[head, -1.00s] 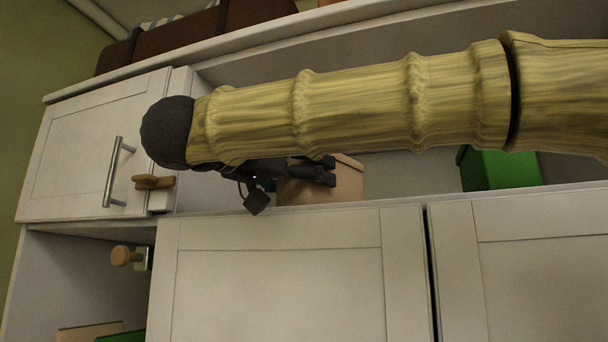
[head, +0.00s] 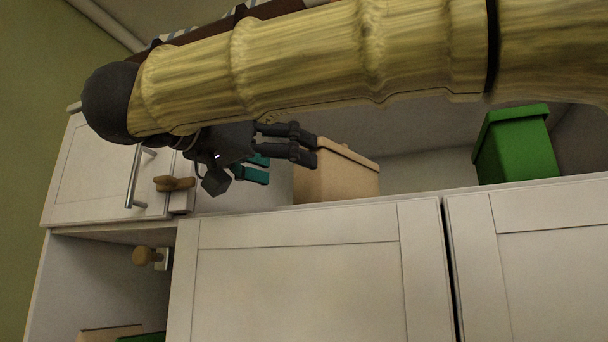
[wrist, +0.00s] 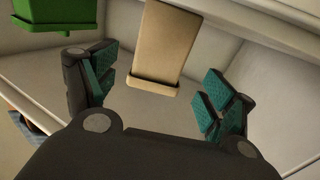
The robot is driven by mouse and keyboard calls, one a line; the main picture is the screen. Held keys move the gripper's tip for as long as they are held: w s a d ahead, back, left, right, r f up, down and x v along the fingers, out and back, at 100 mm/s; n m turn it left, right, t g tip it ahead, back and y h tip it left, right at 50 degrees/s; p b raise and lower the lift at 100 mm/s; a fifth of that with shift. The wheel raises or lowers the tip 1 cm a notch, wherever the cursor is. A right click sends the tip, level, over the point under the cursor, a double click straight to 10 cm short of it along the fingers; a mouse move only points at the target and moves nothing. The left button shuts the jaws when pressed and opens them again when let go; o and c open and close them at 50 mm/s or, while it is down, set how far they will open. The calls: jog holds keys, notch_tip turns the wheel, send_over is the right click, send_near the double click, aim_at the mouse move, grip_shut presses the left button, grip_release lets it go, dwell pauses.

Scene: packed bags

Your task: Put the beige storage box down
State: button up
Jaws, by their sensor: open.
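The beige storage box (head: 336,172) stands in the open shelf of the white cabinet, near its left end. It also shows in the wrist view (wrist: 161,45), ahead of my fingers and between their lines. My gripper (head: 285,158) is left of the box in the head view, with its dark fingers and teal pads pointing toward it. In the wrist view the fingers (wrist: 160,97) are spread wide with nothing between the pads. The box appears free of the gripper, with a gap in front of the pads.
A green box (head: 515,146) stands farther right on the same shelf. Closed white cabinet doors (head: 300,285) lie below, and a door with a metal handle (head: 133,177) is at the left. A wooden knob latch (head: 174,184) sticks out beside the gripper.

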jog(key=v, duration=0.3)
